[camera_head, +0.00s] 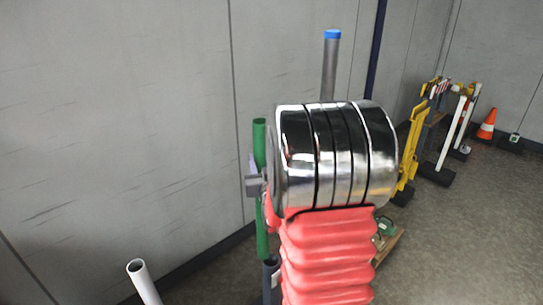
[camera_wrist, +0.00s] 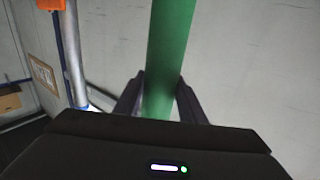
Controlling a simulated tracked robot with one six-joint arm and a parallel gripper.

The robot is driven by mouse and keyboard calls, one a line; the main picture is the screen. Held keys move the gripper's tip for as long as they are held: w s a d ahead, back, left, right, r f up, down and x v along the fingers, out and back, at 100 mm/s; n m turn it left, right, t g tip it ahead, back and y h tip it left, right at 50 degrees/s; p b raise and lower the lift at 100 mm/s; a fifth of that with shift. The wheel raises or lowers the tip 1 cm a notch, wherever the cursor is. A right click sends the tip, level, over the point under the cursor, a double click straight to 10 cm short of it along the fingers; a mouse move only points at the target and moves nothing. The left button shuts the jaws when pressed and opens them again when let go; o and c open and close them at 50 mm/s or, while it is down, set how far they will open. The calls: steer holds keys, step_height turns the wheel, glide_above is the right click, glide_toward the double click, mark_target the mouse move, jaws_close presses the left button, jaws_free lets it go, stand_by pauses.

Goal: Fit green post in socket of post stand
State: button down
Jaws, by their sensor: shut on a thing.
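The green post (camera_head: 261,230) stands nearly upright left of my arm. My gripper (camera_head: 257,183) is shut on its middle part. In the wrist view the green post (camera_wrist: 170,45) runs up between the two dark fingers of my gripper (camera_wrist: 158,100). A dark grey tube (camera_head: 271,275), which looks like the post stand's socket, stands just below and slightly right of the post's lower end. I cannot tell whether the post touches or enters it. The stand's base is out of view, and my arm hides what lies to the right.
A white post (camera_head: 143,280) stands at lower left. A grey pole with a blue top (camera_head: 332,60) rises behind my arm. Yellow barriers (camera_head: 413,145), white posts and an orange cone (camera_head: 487,124) stand at right.

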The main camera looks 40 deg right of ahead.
steer(key=d, duration=0.1)
steer(key=s+d+r, duration=0.1)
steer(key=shift+s+d+r+h, duration=0.25)
steer(key=shift+d+r+h, duration=0.05)
steer(key=shift+d+r, duration=0.1)
steer(key=shift+f, duration=0.15)
step_height(320, 180, down, 16)
stand_by(2.2)
stand_by(0.7)
steer(key=c, duration=1.5)
jaws_free()
steer(key=o, duration=0.4)
steer(key=shift+f, duration=0.2)
steer(key=shift+s+a, duration=0.1)
steer(key=shift+a, duration=0.05)
